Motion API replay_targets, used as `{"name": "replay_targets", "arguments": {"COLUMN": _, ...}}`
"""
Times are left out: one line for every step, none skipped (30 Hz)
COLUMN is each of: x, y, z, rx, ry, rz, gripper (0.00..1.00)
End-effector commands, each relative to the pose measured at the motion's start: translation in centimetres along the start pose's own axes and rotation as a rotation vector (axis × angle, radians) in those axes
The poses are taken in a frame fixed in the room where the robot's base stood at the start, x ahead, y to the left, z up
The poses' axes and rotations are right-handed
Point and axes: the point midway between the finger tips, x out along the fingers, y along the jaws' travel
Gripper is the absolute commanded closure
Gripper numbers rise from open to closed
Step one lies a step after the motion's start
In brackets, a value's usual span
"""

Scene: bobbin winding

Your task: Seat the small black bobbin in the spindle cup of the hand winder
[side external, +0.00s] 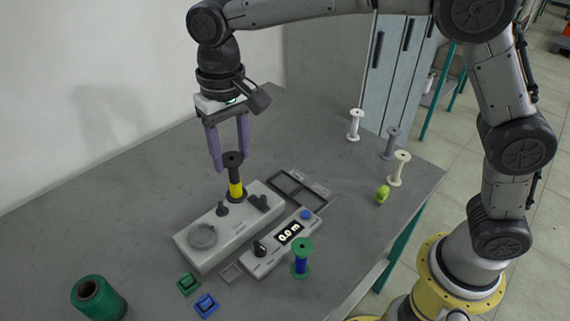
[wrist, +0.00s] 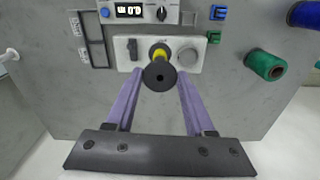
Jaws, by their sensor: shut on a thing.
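The small black bobbin (side external: 235,180), with a yellow band of thread, stands upright over the hand winder (side external: 193,243). My gripper (side external: 232,160) points down and is shut on the bobbin's upper end. In the wrist view my gripper's fingers (wrist: 160,76) lie on either side of the bobbin's round black top flange (wrist: 159,84).
A counter box (side external: 284,240) reading 0.0 m and an empty divided tray (side external: 290,188) lie beside the winder. A green-and-blue bobbin (side external: 301,260) stands in front. A green spool (side external: 97,297) is at front left. Several pale and grey bobbins (side external: 398,168) stand at back right.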

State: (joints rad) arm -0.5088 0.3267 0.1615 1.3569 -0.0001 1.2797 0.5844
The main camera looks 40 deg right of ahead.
Motion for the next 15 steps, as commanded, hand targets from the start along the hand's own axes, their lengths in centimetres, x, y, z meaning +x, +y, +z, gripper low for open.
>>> {"name": "replay_targets", "arguments": {"x": 0.0, "y": -1.5, "z": -1.0, "rx": -0.009, "ry": 0.002, "rz": -0.002, "gripper": 0.77}}
{"name": "replay_targets", "arguments": {"x": 0.0, "y": -2.2, "z": -1.4, "rx": -0.012, "ry": 0.004, "rz": -0.003, "gripper": 0.77}}
{"name": "replay_targets", "arguments": {"x": 0.0, "y": -3.1, "z": -2.0, "rx": -0.017, "ry": 0.005, "rz": -0.004, "gripper": 0.77}}
{"name": "replay_targets", "arguments": {"x": 0.1, "y": -3.8, "z": -2.3, "rx": -0.022, "ry": 0.006, "rz": -0.005, "gripper": 0.77}}
{"name": "replay_targets", "arguments": {"x": 0.3, "y": -4.5, "z": -2.7, "rx": -0.027, "ry": 0.006, "rz": -0.006, "gripper": 0.77}}
{"name": "replay_targets", "arguments": {"x": 0.5, "y": -5.2, "z": -3.1, "rx": -0.033, "ry": 0.008, "rz": -0.007, "gripper": 0.77}}
{"name": "replay_targets", "arguments": {"x": 0.8, "y": -5.8, "z": -3.3, "rx": -0.039, "ry": 0.009, "rz": -0.008, "gripper": 0.77}}
{"name": "replay_targets", "arguments": {"x": 1.0, "y": -6.2, "z": -3.5, "rx": -0.044, "ry": 0.009, "rz": -0.008, "gripper": 0.77}}
{"name": "replay_targets", "arguments": {"x": 1.3, "y": -6.9, "z": -3.7, "rx": -0.051, "ry": 0.011, "rz": -0.009, "gripper": 0.77}}
{"name": "replay_targets", "arguments": {"x": 1.7, "y": -7.2, "z": -3.8, "rx": -0.056, "ry": 0.009, "rz": -0.008, "gripper": 0.77}}
{"name": "replay_targets", "arguments": {"x": 2.0, "y": -7.5, "z": -3.9, "rx": -0.059, "ry": 0.007, "rz": -0.007, "gripper": 0.77}}
{"name": "replay_targets", "arguments": {"x": 2.5, "y": -7.8, "z": -3.9, "rx": -0.063, "ry": 0.002, "rz": -0.003, "gripper": 0.77}}
{"name": "replay_targets", "arguments": {"x": 2.9, "y": -7.9, "z": -3.8, "rx": -0.066, "ry": -0.003, "rz": 0.001, "gripper": 0.77}}
{"name": "replay_targets", "arguments": {"x": 3.1, "y": -8.0, "z": -3.7, "rx": -0.069, "ry": -0.007, "rz": 0.004, "gripper": 0.77}}
{"name": "replay_targets", "arguments": {"x": 3.5, "y": -8.1, "z": -3.6, "rx": -0.071, "ry": -0.011, "rz": 0.007, "gripper": 0.77}}
